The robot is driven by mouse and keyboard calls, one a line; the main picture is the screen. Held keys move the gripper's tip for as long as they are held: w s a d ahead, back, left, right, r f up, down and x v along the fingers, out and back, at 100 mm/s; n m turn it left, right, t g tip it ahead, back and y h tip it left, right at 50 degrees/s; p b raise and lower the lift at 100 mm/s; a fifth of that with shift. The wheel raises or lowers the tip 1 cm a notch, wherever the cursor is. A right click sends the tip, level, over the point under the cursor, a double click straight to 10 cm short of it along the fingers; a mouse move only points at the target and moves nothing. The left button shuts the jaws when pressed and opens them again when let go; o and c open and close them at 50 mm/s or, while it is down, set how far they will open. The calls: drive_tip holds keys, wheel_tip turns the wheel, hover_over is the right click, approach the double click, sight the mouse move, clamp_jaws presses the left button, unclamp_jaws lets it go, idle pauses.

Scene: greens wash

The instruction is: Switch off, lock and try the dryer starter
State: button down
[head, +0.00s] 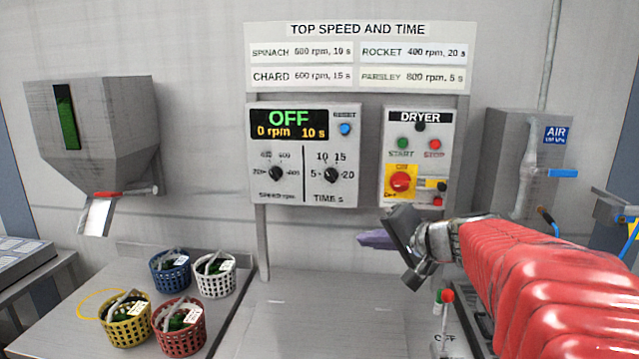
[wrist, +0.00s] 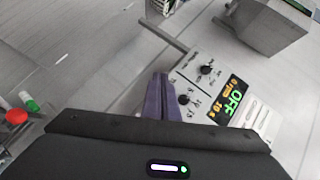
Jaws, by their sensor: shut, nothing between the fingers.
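The dryer starter (head: 418,147) is a grey wall box labelled DRYER. It has a green START button (head: 403,143), a red STOP button (head: 435,144) and a dark round lamp (head: 420,126). A red rotary switch (head: 401,182) sits on a yellow plate; its exact position is too small to read. Small yellow-and-black and red items (head: 438,201) sit to its right; I cannot tell if one is a padlock. My gripper (head: 372,239) is shut and empty, below and slightly left of the starter. Its purple fingers (wrist: 164,100) are together in the wrist view, over the speed panel.
The speed and time panel (head: 303,153) reads OFF, 0 rpm, 10 s, left of the starter. A grey hopper (head: 92,120) hangs far left above several baskets. An AIR unit (head: 510,150) is right. A lever with red and green knobs (head: 447,295) stands below my arm.

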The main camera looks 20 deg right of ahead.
sight(433, 185)
drive_tip(key=s+d+r+m+t+h, duration=0.1)
drive_tip(key=d+m+h, duration=0.3)
drive_tip(key=d, duration=1.1)
drive_tip(key=s+d+r+m+t+h, duration=0.2)
drive_tip(key=d+r+m+h, duration=0.2)
drive_tip(key=d, duration=1.2)
drive_tip(key=shift+s+d+m+t+h, duration=0.2)
drive_tip(key=shift+s+m+t+h, duration=0.15)
drive_tip(key=shift+m, duration=0.25)
drive_tip(key=w+f, duration=0.1)
drive_tip(key=w, duration=1)
drive_tip(key=shift+w, duration=0.3)
